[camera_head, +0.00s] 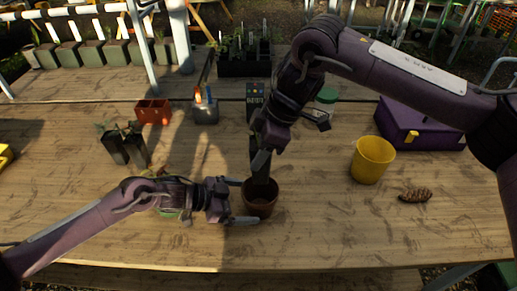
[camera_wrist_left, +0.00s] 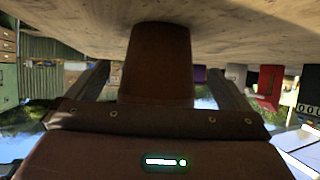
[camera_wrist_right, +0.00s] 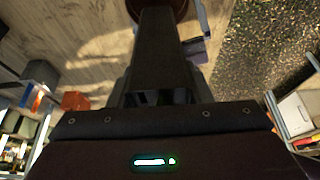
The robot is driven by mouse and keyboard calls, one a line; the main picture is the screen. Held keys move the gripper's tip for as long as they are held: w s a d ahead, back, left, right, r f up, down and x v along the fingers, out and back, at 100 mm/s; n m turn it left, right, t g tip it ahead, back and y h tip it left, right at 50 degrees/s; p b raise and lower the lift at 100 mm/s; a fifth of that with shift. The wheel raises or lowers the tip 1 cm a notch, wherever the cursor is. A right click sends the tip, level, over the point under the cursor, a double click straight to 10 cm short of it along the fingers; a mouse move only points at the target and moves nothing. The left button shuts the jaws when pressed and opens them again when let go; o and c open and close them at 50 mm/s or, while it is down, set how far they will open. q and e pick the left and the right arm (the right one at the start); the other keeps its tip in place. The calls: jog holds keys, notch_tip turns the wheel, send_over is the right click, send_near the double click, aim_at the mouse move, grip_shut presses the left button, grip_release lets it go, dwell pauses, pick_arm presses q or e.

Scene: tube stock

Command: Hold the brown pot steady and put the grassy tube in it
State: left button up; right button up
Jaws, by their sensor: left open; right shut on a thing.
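The brown pot (camera_head: 261,209) stands upright on the table in front of me. My left gripper (camera_head: 243,201) is open, with its fingers on either side of the pot. In the left wrist view the pot (camera_wrist_left: 157,65) sits between the fingers with gaps at both sides. My right gripper (camera_head: 262,150) is shut on a dark tube (camera_head: 262,175), held steeply with its lower end at the pot's mouth. In the right wrist view the tube (camera_wrist_right: 158,45) points to the pot's rim (camera_wrist_right: 165,8). I cannot tell how deep it reaches. Any grass on it is hidden.
A yellow pot (camera_head: 372,161), a pine cone (camera_head: 415,196) and a purple box (camera_head: 415,128) are at the right. Dark planted tubes (camera_head: 125,146), an orange container (camera_head: 153,111) and a grey-blue holder (camera_head: 205,112) stand at the left and back. The front table edge is clear.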

aim_at(256, 202)
pick_arm(q)
jog(key=shift+x, duration=2.15)
jog(key=c, duration=0.8)
jog(key=shift+o, duration=0.2)
